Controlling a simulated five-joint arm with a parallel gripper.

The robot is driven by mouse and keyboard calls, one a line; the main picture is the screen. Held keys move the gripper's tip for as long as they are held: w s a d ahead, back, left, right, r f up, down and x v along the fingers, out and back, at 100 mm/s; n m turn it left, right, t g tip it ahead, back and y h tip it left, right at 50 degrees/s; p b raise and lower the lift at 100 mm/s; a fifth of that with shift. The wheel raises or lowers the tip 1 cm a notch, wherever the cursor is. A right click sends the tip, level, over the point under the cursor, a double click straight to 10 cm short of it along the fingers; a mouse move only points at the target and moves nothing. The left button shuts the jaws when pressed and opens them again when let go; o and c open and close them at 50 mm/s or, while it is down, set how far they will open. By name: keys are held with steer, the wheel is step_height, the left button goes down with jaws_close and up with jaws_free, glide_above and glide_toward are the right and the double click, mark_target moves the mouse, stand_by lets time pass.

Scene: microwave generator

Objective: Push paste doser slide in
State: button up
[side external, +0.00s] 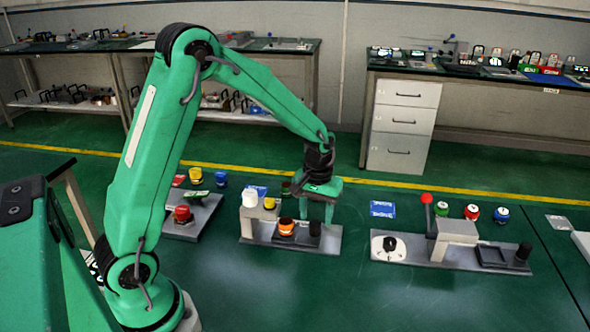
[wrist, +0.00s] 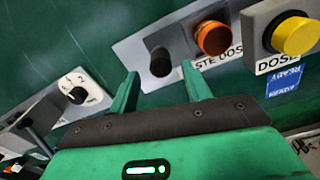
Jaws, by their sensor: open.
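The paste doser is a light grey plate (side external: 262,238) in the middle of the side view; its label, partly hidden, shows in the wrist view (wrist: 218,58). In the wrist view the orange part (wrist: 212,38) and black cylinder (wrist: 161,62) lie beyond the fingertips, beside a yellow button (wrist: 295,36) on a grey box. Which part is the slide is unclear. My gripper (side external: 317,212) is open and empty over the plate's right end, fingers pointing down; it also shows in the wrist view (wrist: 160,78).
A station with a red-knobbed lever (side external: 427,200) stands to the right. A plate with a red button (side external: 182,214) stands to the left. A blue card (side external: 382,209) lies behind, between the stations. Green tabletop in front is clear.

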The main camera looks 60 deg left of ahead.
steer(key=shift+r, duration=2.05)
steer(key=m, duration=1.5)
steer(key=shift+f, duration=0.1)
